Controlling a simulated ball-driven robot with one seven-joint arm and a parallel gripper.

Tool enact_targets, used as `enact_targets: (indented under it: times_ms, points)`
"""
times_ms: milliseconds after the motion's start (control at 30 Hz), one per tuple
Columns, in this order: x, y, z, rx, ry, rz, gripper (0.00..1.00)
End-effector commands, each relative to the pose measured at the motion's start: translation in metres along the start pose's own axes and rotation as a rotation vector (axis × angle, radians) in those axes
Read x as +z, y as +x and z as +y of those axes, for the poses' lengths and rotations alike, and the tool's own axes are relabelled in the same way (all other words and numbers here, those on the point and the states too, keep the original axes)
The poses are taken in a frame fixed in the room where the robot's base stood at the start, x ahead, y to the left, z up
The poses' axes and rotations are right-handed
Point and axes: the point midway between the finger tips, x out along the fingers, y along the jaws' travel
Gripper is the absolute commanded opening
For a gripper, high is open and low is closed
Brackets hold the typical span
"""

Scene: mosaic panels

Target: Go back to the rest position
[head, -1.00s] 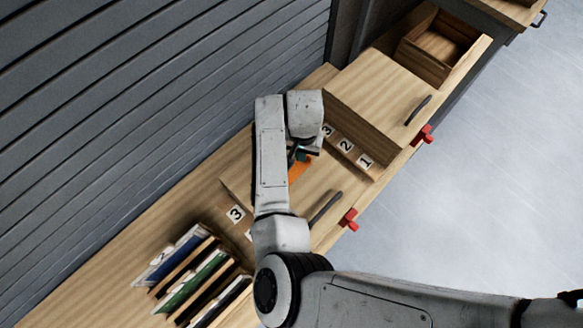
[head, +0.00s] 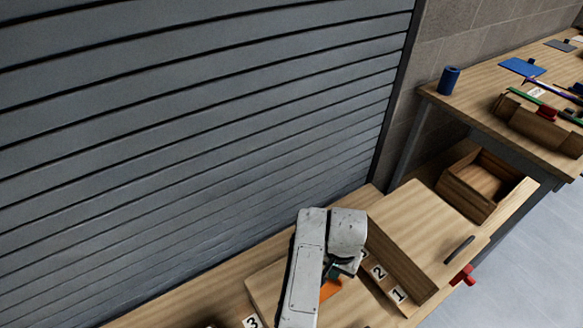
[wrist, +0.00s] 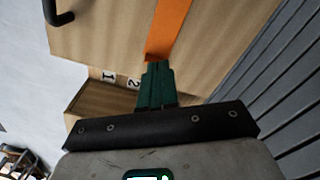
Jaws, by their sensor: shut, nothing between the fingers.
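My gripper (head: 338,272) hangs at the end of my arm over the bench, in the lower middle of the head view. In the wrist view, its dark green fingers (wrist: 155,85) are together and hold nothing. An orange strip (wrist: 168,28) lies on a wooden surface just beyond the fingertips. I cannot tell whether the tips touch it. The strip (head: 329,290) also shows beside my gripper in the head view, partly hidden by my arm.
An open wooden bin (head: 482,185) stands behind. A grey slatted shutter (head: 190,130) bounds the left. A second table (head: 490,85) holds tools and a blue cylinder (head: 449,80).

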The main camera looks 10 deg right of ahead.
Motion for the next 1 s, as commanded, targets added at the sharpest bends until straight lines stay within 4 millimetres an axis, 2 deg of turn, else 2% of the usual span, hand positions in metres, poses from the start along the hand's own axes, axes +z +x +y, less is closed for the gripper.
enact_targets:
  times_ms: [167,267,433,500,600,667,767,867,1000]
  points:
    - [-0.006,-0.001,0.005,0.003,0.003,0.012,0.0]
    - [-0.029,-0.008,0.025,0.015,0.007,0.061,0.0]
    - [-0.092,-0.036,0.097,0.067,-0.017,0.229,0.0]
    - [-0.108,-0.048,0.125,0.094,-0.053,0.289,0.0]
    - [-0.115,-0.057,0.159,0.13,-0.121,0.346,0.0]
    - [-0.111,-0.059,0.175,0.147,-0.17,0.366,0.0]
    - [-0.094,-0.054,0.197,0.168,-0.263,0.369,0.0]
    - [-0.062,-0.041,0.213,0.171,-0.363,0.341,0.0]
    - [0.001,-0.016,0.224,0.134,-0.5,0.257,0.0]
